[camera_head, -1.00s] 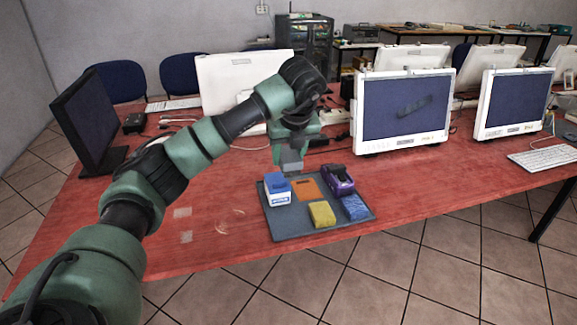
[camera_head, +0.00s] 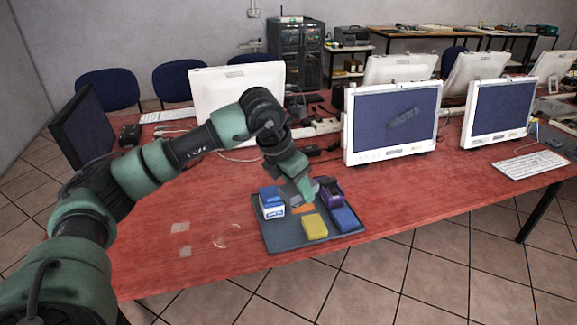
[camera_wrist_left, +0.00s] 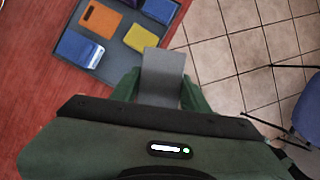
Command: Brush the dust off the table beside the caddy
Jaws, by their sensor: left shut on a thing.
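The caddy is a dark grey tray (camera_head: 283,241) on the red table; its corner also shows in the wrist view (camera_wrist_left: 112,62). My left gripper (camera_head: 296,188) is tilted over the tray's back part, shut on a grey block-like thing (camera_wrist_left: 162,72) that also shows in the head view (camera_head: 291,195). I cannot tell from its shape what it is. Left of the tray, the table bears pale square patches (camera_head: 181,226) and a faint pale ring (camera_head: 227,236); I cannot tell which is dust. My right gripper is out of view.
The tray holds a blue-and-white box (camera_head: 271,204), a yellow block (camera_head: 314,226), a blue block (camera_head: 344,218), a purple thing (camera_head: 330,194) and a flat orange piece (camera_head: 303,209). Monitors (camera_head: 391,122) stand behind. The table's left front is largely clear.

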